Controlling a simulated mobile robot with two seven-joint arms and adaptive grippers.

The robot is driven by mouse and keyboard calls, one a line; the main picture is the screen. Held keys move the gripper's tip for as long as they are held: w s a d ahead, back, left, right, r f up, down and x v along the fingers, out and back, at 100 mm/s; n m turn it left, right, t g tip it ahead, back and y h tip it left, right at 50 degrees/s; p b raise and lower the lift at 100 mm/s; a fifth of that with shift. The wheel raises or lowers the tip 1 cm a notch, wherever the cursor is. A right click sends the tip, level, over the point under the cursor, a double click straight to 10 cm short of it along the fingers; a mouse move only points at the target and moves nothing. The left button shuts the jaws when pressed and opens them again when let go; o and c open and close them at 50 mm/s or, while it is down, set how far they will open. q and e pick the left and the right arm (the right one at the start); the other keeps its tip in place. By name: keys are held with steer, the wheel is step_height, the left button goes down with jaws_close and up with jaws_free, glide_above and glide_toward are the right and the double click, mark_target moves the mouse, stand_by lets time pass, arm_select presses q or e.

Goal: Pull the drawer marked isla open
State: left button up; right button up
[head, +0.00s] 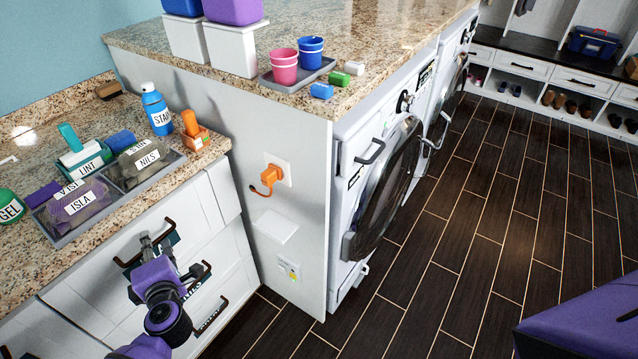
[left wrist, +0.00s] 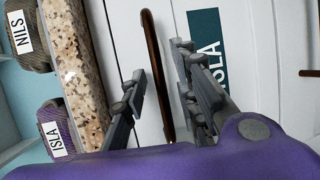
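The isla drawer has a teal label reading ISLA (left wrist: 208,50) in the left wrist view, beside its long dark brown bar handle (left wrist: 150,40). The drawer front looks flush with the white cabinet. In the head view the handle (head: 126,263) is partly hidden by my left gripper (head: 156,240). My left gripper (left wrist: 161,62) is open in the left wrist view, one finger on each side of the handle in the picture, with visible gaps to the bar. Whether the fingertips reach fully behind the bar cannot be told. My right gripper is not in view.
Other drawer handles (head: 212,315) lie below. The granite counter (head: 130,205) above carries a grey tray with pouches marked ISLA and NILS, and bottles. A white side panel (head: 290,215) with an orange plug (head: 273,178) stands to the right. The dark floor (head: 470,230) is clear.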

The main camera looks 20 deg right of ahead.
arm_select(q)
steer(key=shift+w, duration=0.25)
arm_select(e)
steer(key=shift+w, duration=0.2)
arm_select(q)
jaws_close()
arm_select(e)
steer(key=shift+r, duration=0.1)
arm_select(q)
steer(key=shift+s, duration=0.1)
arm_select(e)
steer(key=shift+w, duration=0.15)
